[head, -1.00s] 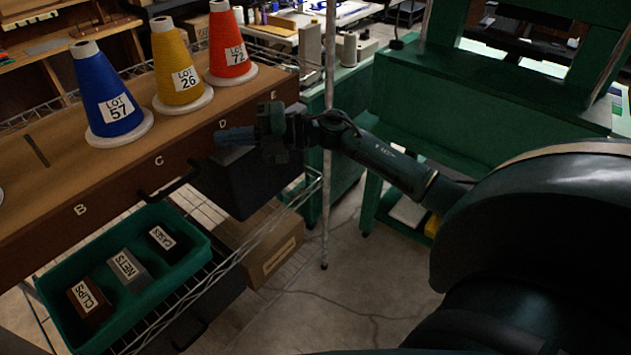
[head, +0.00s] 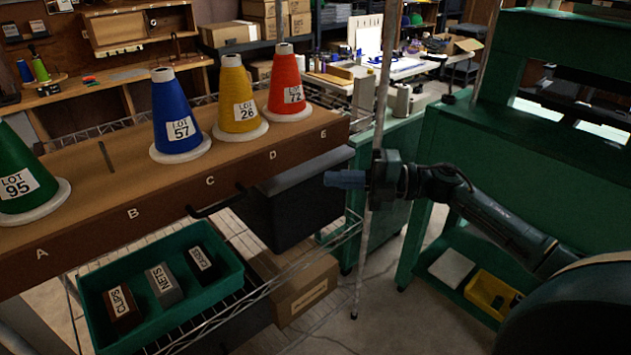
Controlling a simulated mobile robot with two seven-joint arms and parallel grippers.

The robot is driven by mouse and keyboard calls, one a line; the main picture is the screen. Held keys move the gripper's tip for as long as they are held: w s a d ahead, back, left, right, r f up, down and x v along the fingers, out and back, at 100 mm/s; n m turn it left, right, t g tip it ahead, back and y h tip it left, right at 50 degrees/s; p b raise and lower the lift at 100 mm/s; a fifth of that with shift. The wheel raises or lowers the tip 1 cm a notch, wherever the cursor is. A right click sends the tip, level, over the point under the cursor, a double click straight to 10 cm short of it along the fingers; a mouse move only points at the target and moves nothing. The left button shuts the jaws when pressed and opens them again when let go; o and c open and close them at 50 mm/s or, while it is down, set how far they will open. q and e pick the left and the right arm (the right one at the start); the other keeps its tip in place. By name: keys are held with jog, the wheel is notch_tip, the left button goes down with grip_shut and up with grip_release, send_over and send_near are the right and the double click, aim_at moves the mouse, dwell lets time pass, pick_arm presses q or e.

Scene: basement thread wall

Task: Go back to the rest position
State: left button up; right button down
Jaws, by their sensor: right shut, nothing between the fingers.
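My right gripper (head: 345,179) is shut and empty. It is in the air at the right of the shelf, in front of the pole and green cabinet, pointing left. My left gripper is out of the view. On the wooden shelf (head: 120,179) stand upright thread cones: green LOT 95 (head: 22,178) at A, blue LOT 57 (head: 177,115) near C, yellow LOT 26 (head: 238,100) near D and red LOT 72 (head: 285,85) near E. A peg (head: 105,156) stands bare near B. My right gripper is apart from all the cones.
Below the shelf, a green bin (head: 216,297) holds boxes labelled CLIPS, NETS and CASES. A dark drawer box (head: 297,203) and a cardboard box (head: 305,290) are beside it. A metal pole (head: 366,250) and green machine (head: 535,140) stand at right. Floor (head: 410,315) shows between.

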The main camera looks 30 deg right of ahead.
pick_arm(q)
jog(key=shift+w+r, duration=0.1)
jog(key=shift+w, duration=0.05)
pick_arm(e)
jog(key=shift+s+d, duration=0.2)
jog(key=shift+d, duration=0.2)
jog(key=s+a+f+m+t+h+p, duration=0.4)
jog(key=a+f+m+t+h, duration=0.35)
jog(key=m, duration=0.75)
pick_arm(q)
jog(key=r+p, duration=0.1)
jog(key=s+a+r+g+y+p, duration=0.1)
jog(key=p, duration=0.1)
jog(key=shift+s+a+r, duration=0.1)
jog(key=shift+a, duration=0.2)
pick_arm(e)
jog(key=s+a+f+m+g+h, duration=0.2)
jog(key=s+a+f+m+g, duration=0.1)
jog(key=s+f+m, duration=0.3)
jog(key=s+a+f+m+g+h, duration=0.2)
jog(key=s+a+f+m+g, duration=0.1)
jog(key=s+a+f+m, duration=0.2)
jog(key=s+f, duration=0.2)
jog(key=s, duration=0.2)
jog(key=shift+s+a+m, duration=0.15)
jog(key=shift+m, duration=0.25)
jog(key=shift+f+h, duration=0.1)
jog(key=shift+h, duration=0.15)
